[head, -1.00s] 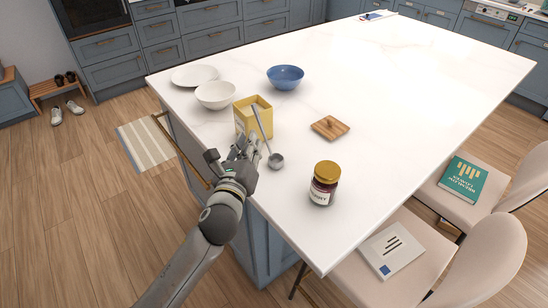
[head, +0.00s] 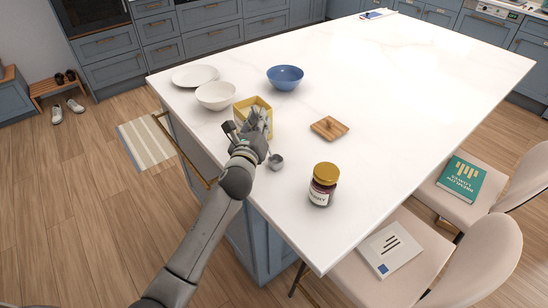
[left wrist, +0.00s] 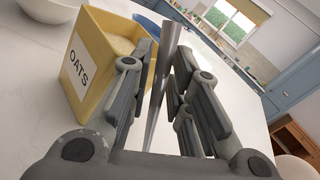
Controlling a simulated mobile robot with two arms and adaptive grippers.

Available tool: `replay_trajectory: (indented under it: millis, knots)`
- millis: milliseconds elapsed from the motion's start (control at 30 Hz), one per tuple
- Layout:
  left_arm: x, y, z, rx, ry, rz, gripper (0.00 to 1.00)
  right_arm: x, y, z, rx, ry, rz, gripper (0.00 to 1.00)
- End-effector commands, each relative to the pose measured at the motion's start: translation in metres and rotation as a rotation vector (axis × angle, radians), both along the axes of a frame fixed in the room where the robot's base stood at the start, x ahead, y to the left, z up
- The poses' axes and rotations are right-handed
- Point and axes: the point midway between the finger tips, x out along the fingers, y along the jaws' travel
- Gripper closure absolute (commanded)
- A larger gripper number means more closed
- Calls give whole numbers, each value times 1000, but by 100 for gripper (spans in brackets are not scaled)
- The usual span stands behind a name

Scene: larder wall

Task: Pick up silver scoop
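The silver scoop (head: 276,161) stands by the yellow oats box, its round bowl low on the white island top. In the head view my left gripper hides most of its handle. In the left wrist view the long shiny handle (left wrist: 161,85) rises between the two fingers. My left gripper (head: 258,118) is at the front of the oats box; in the left wrist view its fingers (left wrist: 160,75) are apart on either side of the handle, with no clear grip on it. My right gripper is in neither view.
The oats box (head: 241,115) is right beside my left gripper. A dark jar with a gold lid (head: 324,184), a small wooden tray (head: 329,128), a white bowl (head: 216,95), a white plate (head: 194,75) and a blue bowl (head: 285,77) stand on the island (head: 420,100). Its far right is clear.

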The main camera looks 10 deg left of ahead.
Motion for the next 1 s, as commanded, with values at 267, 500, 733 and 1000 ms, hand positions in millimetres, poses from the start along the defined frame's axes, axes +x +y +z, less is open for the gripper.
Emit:
replay_trajectory:
  millis: [267,500,733,1000]
  knots:
    - [1,0,0,-1,0,0,85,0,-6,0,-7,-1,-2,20]
    - [1,0,0,-1,0,0,100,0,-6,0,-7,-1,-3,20]
    - [1,0,1,0,-1,0,100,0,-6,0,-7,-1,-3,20]
    - [1,1,29,2,-8,-1,100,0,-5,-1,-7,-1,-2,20]
